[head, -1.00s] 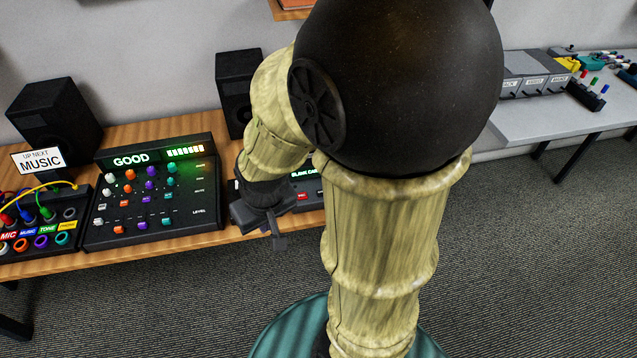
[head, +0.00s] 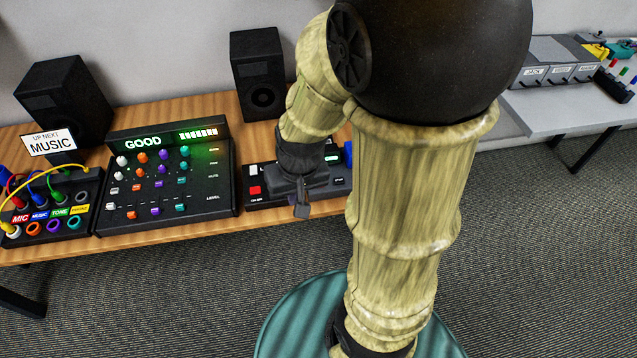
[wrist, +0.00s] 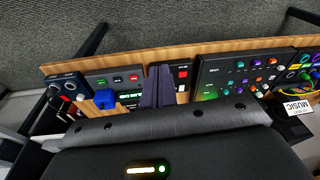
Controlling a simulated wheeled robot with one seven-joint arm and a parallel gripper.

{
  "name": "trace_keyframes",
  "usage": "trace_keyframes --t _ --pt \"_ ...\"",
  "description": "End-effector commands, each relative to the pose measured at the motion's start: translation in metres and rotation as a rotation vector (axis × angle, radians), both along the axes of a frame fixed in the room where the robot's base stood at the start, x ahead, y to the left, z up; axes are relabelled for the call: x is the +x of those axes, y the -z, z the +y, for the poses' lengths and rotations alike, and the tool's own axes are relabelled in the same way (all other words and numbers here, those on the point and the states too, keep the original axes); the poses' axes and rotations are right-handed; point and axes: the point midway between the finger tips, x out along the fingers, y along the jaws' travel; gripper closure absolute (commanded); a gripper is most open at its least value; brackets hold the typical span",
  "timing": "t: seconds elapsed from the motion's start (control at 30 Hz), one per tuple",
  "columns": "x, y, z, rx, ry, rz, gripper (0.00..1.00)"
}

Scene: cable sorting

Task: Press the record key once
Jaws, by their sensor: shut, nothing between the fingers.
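The recorder (head: 281,196) is a black box on the wooden desk, right of the mixer. Its red key (head: 255,190), which looks like the record key, shows at the left end; it also shows in the wrist view (wrist: 183,74), beside a white knob or lever (wrist: 181,88). Its lit green screen (head: 333,157) is partly hidden by my arm. My gripper (head: 302,211) is shut and empty, pointing down in front of the recorder's middle, to the right of the red key. In the wrist view the closed fingers (wrist: 157,87) cover part of the recorder. I see no contact with the key.
The mixer (head: 170,190) with its GOOD display stands close on the left, then a patch box (head: 50,215) with coloured cables. Two speakers (head: 62,100) stand behind. A blue object (head: 348,153) is at the recorder's right. A grey table (head: 570,115) stands at right.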

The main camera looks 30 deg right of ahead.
Motion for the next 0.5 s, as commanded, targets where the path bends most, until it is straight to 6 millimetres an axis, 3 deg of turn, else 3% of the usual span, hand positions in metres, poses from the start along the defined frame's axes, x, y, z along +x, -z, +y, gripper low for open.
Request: trace_keyframes --t 0.27,0.5 --pt "0.027 0.034 -0.004 0.256 0.404 0.151 1.00" --pt "0.071 0.062 -0.019 0.516 0.783 0.200 1.00"
